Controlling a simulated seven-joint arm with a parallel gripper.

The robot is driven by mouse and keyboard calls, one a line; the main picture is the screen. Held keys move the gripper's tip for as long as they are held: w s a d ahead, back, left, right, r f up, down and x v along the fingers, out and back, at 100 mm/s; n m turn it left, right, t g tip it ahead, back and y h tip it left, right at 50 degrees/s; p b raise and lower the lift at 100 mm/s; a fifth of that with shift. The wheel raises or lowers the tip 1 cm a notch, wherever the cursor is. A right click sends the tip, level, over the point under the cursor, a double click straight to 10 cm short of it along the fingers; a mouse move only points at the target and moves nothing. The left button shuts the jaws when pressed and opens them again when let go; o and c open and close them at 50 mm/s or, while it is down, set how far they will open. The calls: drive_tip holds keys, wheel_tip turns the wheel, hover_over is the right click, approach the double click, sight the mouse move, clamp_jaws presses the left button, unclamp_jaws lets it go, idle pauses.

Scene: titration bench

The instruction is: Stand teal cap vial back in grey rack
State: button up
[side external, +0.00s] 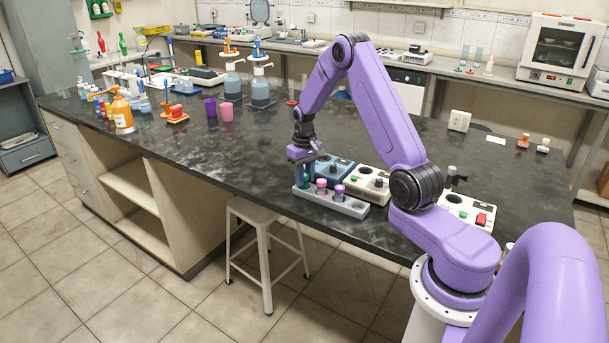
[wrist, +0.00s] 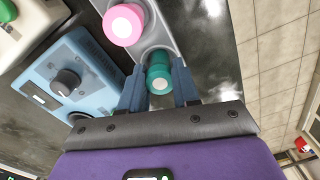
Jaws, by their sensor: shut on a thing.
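The teal cap vial (wrist: 160,78) is between the two fingers of my gripper (wrist: 159,92) in the wrist view, and the fingers are shut on it. In the side view my gripper (side external: 304,168) points down at the left end of the grey rack (side external: 348,207). The grey rack also shows in the wrist view (wrist: 160,38), just beyond the teal vial. The vial looks about upright at that end of the rack. I cannot tell how deep its base sits, as the fingers and cap hide it.
A pink cap vial (side external: 321,186) and a purple cap vial (side external: 340,192) stand in the rack beside the teal one. A blue device with a knob (wrist: 70,80) and a white device (side external: 367,183) stand close behind the rack. The bench's front edge is near.

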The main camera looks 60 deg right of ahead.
drive_tip(key=o, duration=1.4)
drive_tip(key=shift+r, duration=0.15)
drive_tip(key=shift+r, duration=2.8)
